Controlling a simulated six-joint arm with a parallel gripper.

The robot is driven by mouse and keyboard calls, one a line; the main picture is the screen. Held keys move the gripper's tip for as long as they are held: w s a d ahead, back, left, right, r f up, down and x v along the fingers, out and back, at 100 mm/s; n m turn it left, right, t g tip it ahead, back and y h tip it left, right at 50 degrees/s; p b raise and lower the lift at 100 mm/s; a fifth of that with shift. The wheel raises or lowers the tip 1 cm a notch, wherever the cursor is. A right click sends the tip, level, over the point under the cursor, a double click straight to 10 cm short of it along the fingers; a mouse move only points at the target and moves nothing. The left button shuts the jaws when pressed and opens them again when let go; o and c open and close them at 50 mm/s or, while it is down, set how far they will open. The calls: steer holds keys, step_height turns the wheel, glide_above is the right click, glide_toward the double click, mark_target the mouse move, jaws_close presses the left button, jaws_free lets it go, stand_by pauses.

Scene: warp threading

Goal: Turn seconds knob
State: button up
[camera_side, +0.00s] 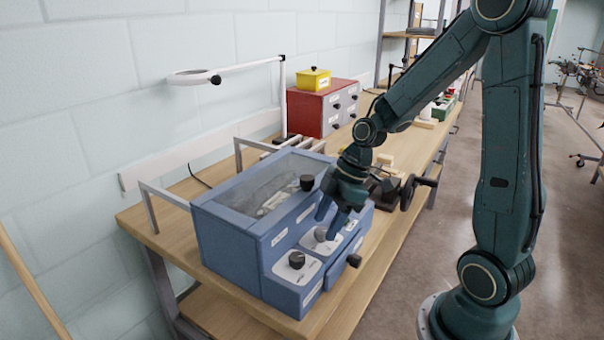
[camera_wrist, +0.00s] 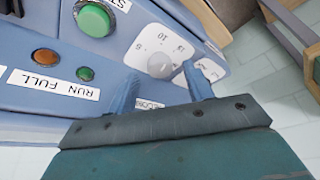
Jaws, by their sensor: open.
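The seconds knob (camera_wrist: 161,65) is a grey round knob on a white numbered dial plate (camera_wrist: 142,44), in the middle of the wrist view. The label near it is partly hidden by a finger and looks like it ends in "CONDS". In the side view the grey knob (camera_side: 321,234) sits on the front of the blue machine (camera_side: 225,246). My gripper (camera_wrist: 160,74) is open and empty, its two blue fingers pointing at the dial, one tip on each side of the knob in the picture. In the side view my gripper (camera_side: 328,220) is right at the knob; contact cannot be told.
A black knob (camera_side: 297,260) on another dial plate stands close to the left, and a black side knob (camera_side: 354,260) to the right. A green button (camera_wrist: 95,19) shows in the wrist view. A red drawer box (camera_side: 325,105) and a lamp (camera_side: 195,76) stand behind.

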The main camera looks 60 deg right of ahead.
steer(key=shift+w+a+f, duration=0.15)
steer(key=shift+f, duration=0.4)
steer(key=c, duration=1)
steer(key=shift+o, duration=0.2)
steer(key=shift+m, duration=0.3)
steer(key=m, duration=0.1)
steer(key=m+h, duration=0.1)
steer(key=m+t, duration=0.1)
steer(key=m, duration=0.1)
steer(key=shift+a+h, duration=0.25)
steer(key=shift+h, duration=0.05)
steer(key=shift+a+m+t+h, duration=0.15)
steer(key=shift+m+h, duration=0.25)
steer(key=shift+m, duration=0.7)
steer(key=shift+m+t+h, duration=0.15)
steer(key=shift+m+h, duration=0.25)
steer(key=shift+m, duration=0.7)
